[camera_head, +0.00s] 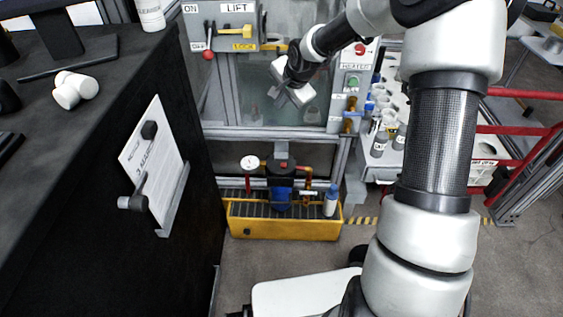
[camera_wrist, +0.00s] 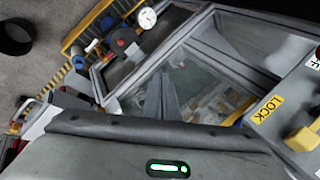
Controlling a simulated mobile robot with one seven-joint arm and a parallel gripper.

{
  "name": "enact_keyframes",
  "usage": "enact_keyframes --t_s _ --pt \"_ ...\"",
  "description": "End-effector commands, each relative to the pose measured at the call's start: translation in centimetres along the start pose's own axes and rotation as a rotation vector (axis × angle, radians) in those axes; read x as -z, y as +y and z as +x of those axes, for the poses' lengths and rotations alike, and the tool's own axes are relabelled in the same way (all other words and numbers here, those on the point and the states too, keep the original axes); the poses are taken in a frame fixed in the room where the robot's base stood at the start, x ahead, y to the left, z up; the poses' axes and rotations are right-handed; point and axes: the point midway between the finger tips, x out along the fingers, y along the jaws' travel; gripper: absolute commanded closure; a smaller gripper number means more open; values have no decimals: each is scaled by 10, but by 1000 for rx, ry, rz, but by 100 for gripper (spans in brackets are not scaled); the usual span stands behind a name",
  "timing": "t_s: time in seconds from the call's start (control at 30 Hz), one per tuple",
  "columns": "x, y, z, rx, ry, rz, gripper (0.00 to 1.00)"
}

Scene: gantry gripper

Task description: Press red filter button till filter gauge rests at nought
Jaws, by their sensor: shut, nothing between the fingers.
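The filter unit (camera_head: 281,194) is a blue housing with a dark top, low down in the yellow tray. A small red spot, likely the red filter button (camera_head: 284,166), shows on its top. The filter gauge (camera_head: 249,162) is a white dial on a red pipe, left of the housing; its needle is too small to read. The gauge also shows in the wrist view (camera_wrist: 147,18), beside the dark filter top with its red spot (camera_wrist: 120,42). My gripper (camera_head: 274,92) is shut and empty, high above the filter and apart from it, before the glazed cabinet.
The yellow tray (camera_head: 285,230) also holds a white-and-blue bottle (camera_head: 331,199). A lift panel (camera_head: 222,25) with a red-knobbed lever and a heater panel (camera_head: 353,82) flank my gripper. A dark counter (camera_head: 60,200) stands left. A metal rail crosses above the filter.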

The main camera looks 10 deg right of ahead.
Motion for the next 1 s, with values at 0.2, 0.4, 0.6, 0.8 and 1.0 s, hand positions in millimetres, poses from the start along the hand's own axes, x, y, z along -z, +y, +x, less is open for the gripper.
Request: enact_keyframes --t_s 0.2,0.4,0.6,0.8,1.0 --pt "5 36 94 55 -79 289 100" --pt "11 66 165 113 -144 573 100" --pt "19 87 209 160 -188 792 100" --pt "23 95 225 181 -205 887 100" --pt "23 96 226 182 -206 895 100"
